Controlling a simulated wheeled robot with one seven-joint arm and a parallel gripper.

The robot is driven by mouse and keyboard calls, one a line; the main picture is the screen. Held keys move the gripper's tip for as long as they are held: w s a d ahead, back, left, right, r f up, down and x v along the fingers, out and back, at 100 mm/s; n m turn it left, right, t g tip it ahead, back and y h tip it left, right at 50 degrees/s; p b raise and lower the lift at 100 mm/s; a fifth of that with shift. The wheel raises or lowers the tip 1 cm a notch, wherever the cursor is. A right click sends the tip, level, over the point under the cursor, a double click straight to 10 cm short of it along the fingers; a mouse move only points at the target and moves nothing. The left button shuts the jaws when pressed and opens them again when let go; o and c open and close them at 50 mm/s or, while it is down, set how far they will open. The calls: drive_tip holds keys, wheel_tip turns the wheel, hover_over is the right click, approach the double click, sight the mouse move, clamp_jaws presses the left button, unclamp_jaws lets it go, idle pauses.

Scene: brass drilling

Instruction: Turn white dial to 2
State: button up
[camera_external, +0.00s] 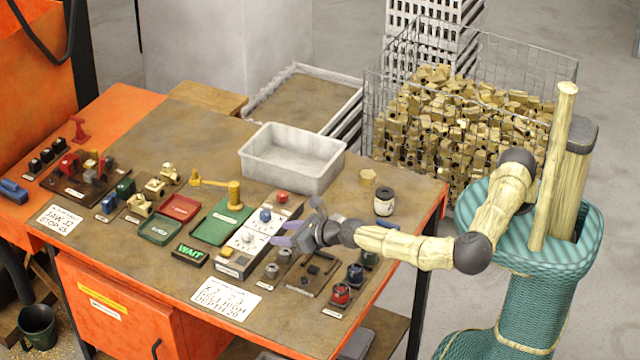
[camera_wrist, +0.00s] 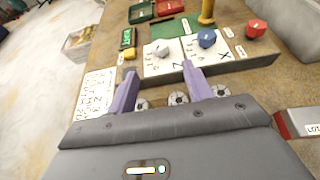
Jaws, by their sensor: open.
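The white dial (camera_external: 247,236) sits on a pale control panel (camera_external: 240,252) on the bench. In the wrist view the white dial (camera_wrist: 160,51) stands on a white plate marked Z, ahead of my fingers. I cannot read which number it points at. A blue dial (camera_wrist: 207,38) on the plate marked X and a red knob (camera_wrist: 256,29) stand to its right. My gripper (camera_external: 284,241) is open and empty, its purple fingers just right of the panel. In the wrist view my gripper (camera_wrist: 160,75) has its fingers apart, short of the white dial and not touching it.
A yellow button (camera_external: 226,252) and green WAIT sign (camera_external: 190,254) lie left of the dial. A printed card (camera_external: 225,297) lies in front. Several small fixtures (camera_external: 310,268) crowd the bench near my wrist. A grey tub (camera_external: 292,158) stands behind.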

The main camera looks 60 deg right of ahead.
sight(250, 233)
drive_tip(key=p+x, duration=0.1)
drive_tip(key=x, duration=1)
drive_tip(key=shift+w+f+p, duration=0.1)
drive_tip(key=shift+p, duration=0.3)
drive_tip(key=c, duration=1)
